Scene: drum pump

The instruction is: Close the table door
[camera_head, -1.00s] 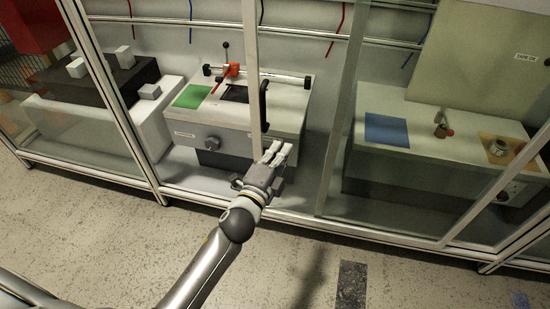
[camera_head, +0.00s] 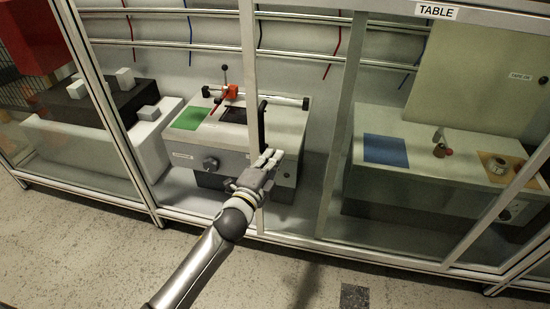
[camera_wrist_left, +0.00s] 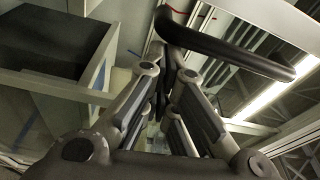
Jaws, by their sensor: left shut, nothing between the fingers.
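The table door's slim upright frame bar (camera_head: 248,75) crosses the middle of the head view, in front of the workbench. A black bow-shaped handle (camera_head: 262,124) stands beside this bar. In the left wrist view the handle (camera_wrist_left: 225,48) curves across the top, just beyond the fingers. My left gripper (camera_head: 268,160) is shut and empty at the lower end of the handle, in front of the bar. It also shows in the left wrist view (camera_wrist_left: 168,68), with its fingertips close together near the handle. I cannot tell whether they touch it. My right gripper is out of view.
Behind the frame stands a grey bench (camera_head: 218,145) with a green pad (camera_head: 190,118). At right, behind glass, is a bench with a blue pad (camera_head: 386,150). A sign reads TABLE (camera_head: 436,11). The floor (camera_head: 90,250) in front is clear.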

